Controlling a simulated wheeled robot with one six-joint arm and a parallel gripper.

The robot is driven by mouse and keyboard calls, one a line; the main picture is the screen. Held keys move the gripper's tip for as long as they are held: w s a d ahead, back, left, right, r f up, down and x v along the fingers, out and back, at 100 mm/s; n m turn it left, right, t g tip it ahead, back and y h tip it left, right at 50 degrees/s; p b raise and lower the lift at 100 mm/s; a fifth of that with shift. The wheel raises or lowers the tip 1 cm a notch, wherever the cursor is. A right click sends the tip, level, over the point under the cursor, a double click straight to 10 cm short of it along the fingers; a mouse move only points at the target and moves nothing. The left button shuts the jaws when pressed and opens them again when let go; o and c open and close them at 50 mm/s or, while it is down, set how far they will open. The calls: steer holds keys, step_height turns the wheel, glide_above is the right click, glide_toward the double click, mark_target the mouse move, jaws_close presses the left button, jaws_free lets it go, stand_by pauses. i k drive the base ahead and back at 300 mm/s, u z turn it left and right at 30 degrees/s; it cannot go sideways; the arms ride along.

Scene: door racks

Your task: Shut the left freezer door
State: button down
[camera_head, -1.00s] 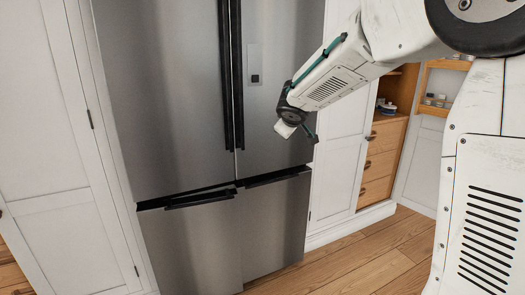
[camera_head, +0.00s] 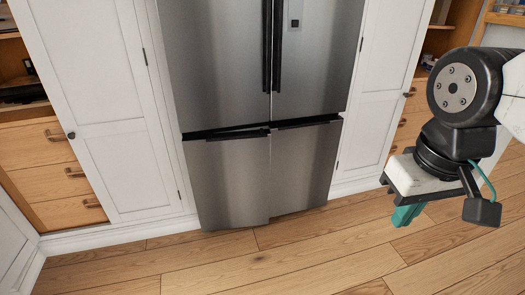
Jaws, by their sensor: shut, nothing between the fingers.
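The left freezer door (camera_head: 228,182) is the lower left steel panel of the fridge. Its bottom edge hangs lower in the picture than that of the right freezer door (camera_head: 304,170), and its inner edge stands a little proud, so it looks slightly ajar. Its black handle (camera_head: 238,135) runs along the top edge. My gripper (camera_head: 405,216) is at the right of the view, its teal fingers together and pointing down above the floor. It is empty and well apart from the fridge.
The upper fridge doors (camera_head: 215,60) look closed, with long black handles (camera_head: 277,45) at the middle. White cabinets (camera_head: 95,95) flank the fridge, and wooden drawers (camera_head: 60,170) stand at the left. The wooden floor (camera_head: 270,260) in front is clear.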

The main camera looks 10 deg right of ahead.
mark_target(229, 173)
steer(key=k, duration=0.85)
steer(key=u, duration=0.7)
steer(key=i, duration=2.15)
steer(key=z, duration=0.55)
